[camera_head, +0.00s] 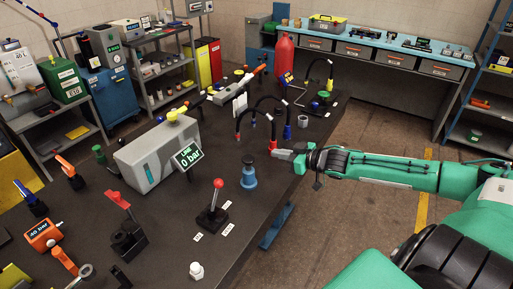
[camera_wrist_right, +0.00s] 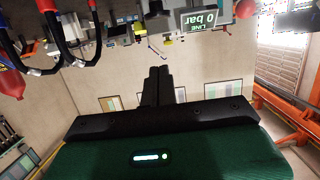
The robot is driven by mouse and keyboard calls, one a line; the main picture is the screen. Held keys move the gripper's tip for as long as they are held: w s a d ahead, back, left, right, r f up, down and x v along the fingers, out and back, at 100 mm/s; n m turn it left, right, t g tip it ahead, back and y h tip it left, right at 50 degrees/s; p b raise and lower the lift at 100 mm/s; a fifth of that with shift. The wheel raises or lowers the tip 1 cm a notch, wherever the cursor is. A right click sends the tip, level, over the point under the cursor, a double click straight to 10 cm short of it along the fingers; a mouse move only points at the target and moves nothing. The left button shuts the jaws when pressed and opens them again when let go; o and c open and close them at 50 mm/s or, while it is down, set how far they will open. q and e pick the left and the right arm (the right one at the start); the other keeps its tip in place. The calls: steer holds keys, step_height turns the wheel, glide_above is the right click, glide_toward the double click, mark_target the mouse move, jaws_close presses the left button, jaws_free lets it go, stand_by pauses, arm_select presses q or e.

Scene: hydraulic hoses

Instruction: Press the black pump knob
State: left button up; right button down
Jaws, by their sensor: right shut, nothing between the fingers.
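What looks like the black pump knob (camera_head: 248,160) is the dark top on a small blue pump body (camera_head: 249,180), upright near the table's right edge in the head view. My right gripper (camera_head: 284,153) is to the right of the knob and apart from it, reaching in over the table edge. Its fingers (camera_wrist_right: 157,84) are closed together and empty in the right wrist view. A grey unit (camera_head: 145,165) carries a display (camera_head: 187,158) reading LINE 0 bar. My left gripper is out of view.
Black hoses (camera_head: 262,112) with coloured ends arch just behind my right gripper. A red-ball lever (camera_head: 214,205) stands in front of the pump, with a white fitting (camera_head: 196,270) nearer. A red lever valve (camera_head: 125,230) is at left. Bare tabletop (camera_head: 165,205) lies between them.

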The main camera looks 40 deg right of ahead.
steer(key=shift+a+r, duration=0.15)
steer(key=shift+r, duration=0.4)
steer(key=shift+w, duration=0.1)
